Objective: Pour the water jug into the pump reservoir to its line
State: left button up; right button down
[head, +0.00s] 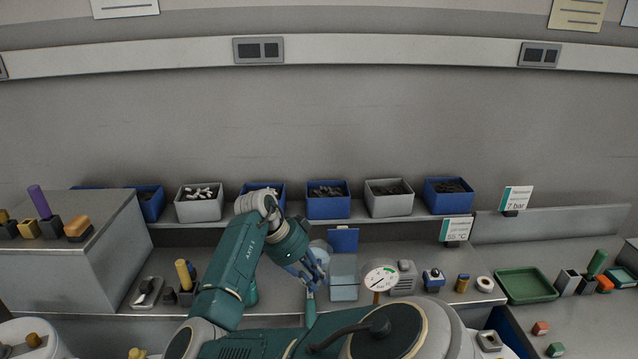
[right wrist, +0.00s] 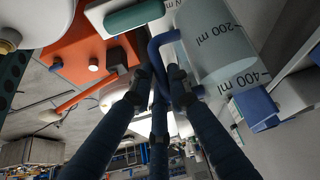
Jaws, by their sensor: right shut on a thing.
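The water jug is clear with a blue handle and shows in the right wrist view (right wrist: 213,55), with 200 ml and 400 ml marks. In the head view it is a small pale shape (head: 319,246), partly hidden by my arm. My right gripper (head: 314,275) is shut on the jug's handle; its fingers also show in the right wrist view (right wrist: 160,85). The pump reservoir (head: 344,285) is a pale clear box just right of the gripper, with a raised blue lid (head: 343,241). Its line and water level are too small to read. My left gripper is out of view.
A round dial gauge (head: 380,279) stands right of the reservoir, before a grey motor-like unit (head: 405,277). Blue and grey bins (head: 328,203) line the back shelf. A green tray (head: 525,286) lies at right.

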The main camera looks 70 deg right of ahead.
jog(key=shift+t+y, duration=0.3)
jog(key=shift+t, duration=0.2)
jog(key=r+p, duration=0.2)
jog(key=r, duration=0.1)
jog(key=r+p, duration=0.1)
jog(key=shift+s+d+r+p, duration=0.1)
jog(key=shift+s+r+p, duration=0.2)
jog(key=shift+r, duration=0.1)
jog(key=shift+t+y, duration=0.3)
jog(key=shift+t, duration=0.4)
jog(key=shift+s+d+r, duration=0.1)
jog(key=shift+s+r, duration=0.1)
jog(key=shift+r, duration=0.45)
jog(key=shift+s+a+r, duration=0.1)
jog(key=shift+s+r, duration=0.1)
jog(key=shift+r, duration=0.5)
jog(key=shift+s+d+r, duration=0.1)
jog(key=shift+s+r, duration=0.1)
jog(key=shift+r, duration=0.45)
jog(key=t, duration=0.1)
jog(key=r+t+y, duration=0.1)
jog(key=s+d+r+t+y, duration=0.1)
jog(key=t, duration=0.1)
jog(key=shift+r, duration=0.2)
jog(key=shift+d, duration=0.1)
